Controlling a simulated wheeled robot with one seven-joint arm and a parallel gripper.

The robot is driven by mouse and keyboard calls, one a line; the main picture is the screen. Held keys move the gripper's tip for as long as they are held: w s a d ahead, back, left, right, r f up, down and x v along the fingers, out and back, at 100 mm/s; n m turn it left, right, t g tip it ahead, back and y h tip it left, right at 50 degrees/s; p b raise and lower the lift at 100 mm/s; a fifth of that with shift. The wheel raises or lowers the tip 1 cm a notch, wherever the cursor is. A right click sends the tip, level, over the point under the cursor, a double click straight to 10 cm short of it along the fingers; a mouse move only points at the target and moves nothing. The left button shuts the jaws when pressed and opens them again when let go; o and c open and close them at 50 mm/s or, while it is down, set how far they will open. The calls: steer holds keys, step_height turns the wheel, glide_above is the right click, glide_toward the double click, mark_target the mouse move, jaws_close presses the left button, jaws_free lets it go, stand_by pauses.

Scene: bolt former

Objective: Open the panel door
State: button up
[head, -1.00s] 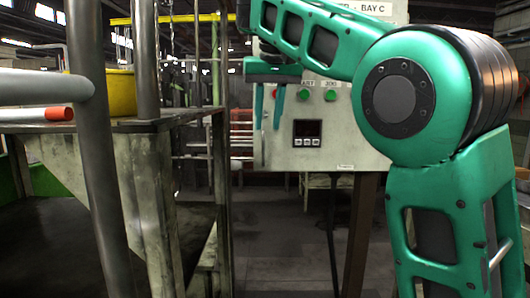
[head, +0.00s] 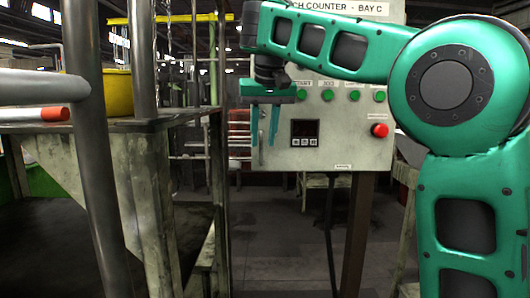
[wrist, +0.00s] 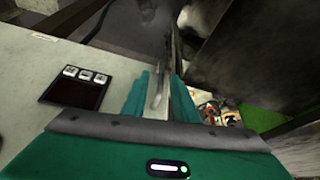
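The panel door (head: 340,158) is the pale grey front of the control box and looks shut. A slim metal handle (head: 262,150) stands upright near its left edge. My gripper (head: 264,140) is in front of that left edge, with its two teal fingers pointing down and a gap between them. In the wrist view, my gripper (wrist: 160,92) has its fingers on either side of the metal handle (wrist: 158,92). The fingers look apart, and I cannot tell whether either touches the handle. The door's face (wrist: 30,75) fills the left of that view.
The door carries a dark display (head: 305,133), several green buttons and a red button (head: 379,130). A post (head: 358,230) supports the box. A worn metal frame with a yellow bin (head: 118,93) stands left. Bare floor (head: 285,230) lies between.

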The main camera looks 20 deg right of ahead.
steer(key=shift+x, duration=2.2)
steer(key=shift+c, duration=0.2)
jaws_close()
